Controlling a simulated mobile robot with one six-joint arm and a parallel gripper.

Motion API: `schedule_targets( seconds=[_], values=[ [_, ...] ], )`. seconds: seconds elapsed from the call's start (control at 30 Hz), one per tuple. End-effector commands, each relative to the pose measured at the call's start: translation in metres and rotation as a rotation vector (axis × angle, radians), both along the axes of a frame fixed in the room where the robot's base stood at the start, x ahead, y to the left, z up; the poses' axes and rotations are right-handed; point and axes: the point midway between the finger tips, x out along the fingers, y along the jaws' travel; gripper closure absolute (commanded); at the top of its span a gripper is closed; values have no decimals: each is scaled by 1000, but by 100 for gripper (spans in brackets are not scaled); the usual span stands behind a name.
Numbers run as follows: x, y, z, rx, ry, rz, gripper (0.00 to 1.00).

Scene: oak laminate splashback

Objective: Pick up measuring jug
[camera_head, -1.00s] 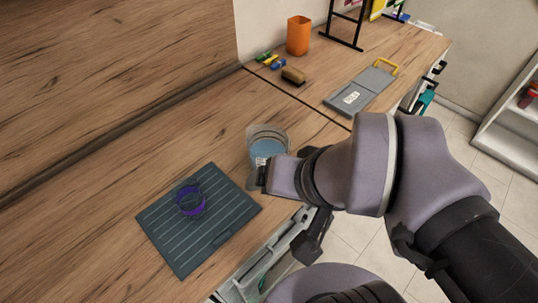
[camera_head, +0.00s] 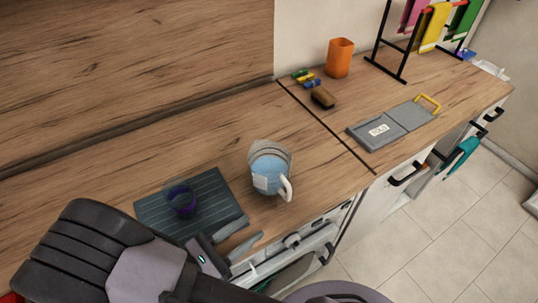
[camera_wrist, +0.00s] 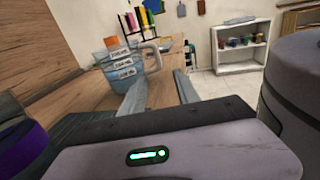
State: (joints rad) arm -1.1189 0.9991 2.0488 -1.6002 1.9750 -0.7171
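The measuring jug (camera_head: 265,178) is a clear, blue-tinted jug with white labels and a pale handle at its front right. It stands upright on the wooden counter, right of the dark ribbed mat, and it also shows in the wrist view (camera_wrist: 122,66). My gripper (camera_head: 255,227) is open and empty, just in front of the jug near the counter's front edge. Its two fingers are apart and point toward the jug's handle side in the wrist view (camera_wrist: 160,90). No contact with the jug shows.
The dark ribbed mat (camera_head: 222,194) lies left of the jug, with a purple round item (camera_head: 182,200) on it. An orange cup (camera_head: 339,58), a brush (camera_head: 323,97) and a grey board with a yellow handle (camera_head: 392,124) stand farther right. Bare counter surrounds the jug's back.

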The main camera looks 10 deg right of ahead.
Motion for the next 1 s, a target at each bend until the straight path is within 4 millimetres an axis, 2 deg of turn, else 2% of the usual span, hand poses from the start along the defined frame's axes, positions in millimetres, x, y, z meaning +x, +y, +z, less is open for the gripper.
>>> schedule_targets(
  seconds=[0.07, 0.3, 0.4, 0.57, 0.8, 1.0],
  values=[
    [5, -7, -4, -18, 3, 15, 62],
    [39, -70, -6, -14, 3, 8, 62],
    [51, -91, -5, -13, 3, 9, 62],
    [61, -108, -3, -13, 2, 11, 62],
    [81, -146, 2, -11, 2, 9, 62],
    [84, -150, 5, -13, 2, 13, 62]
  ],
)
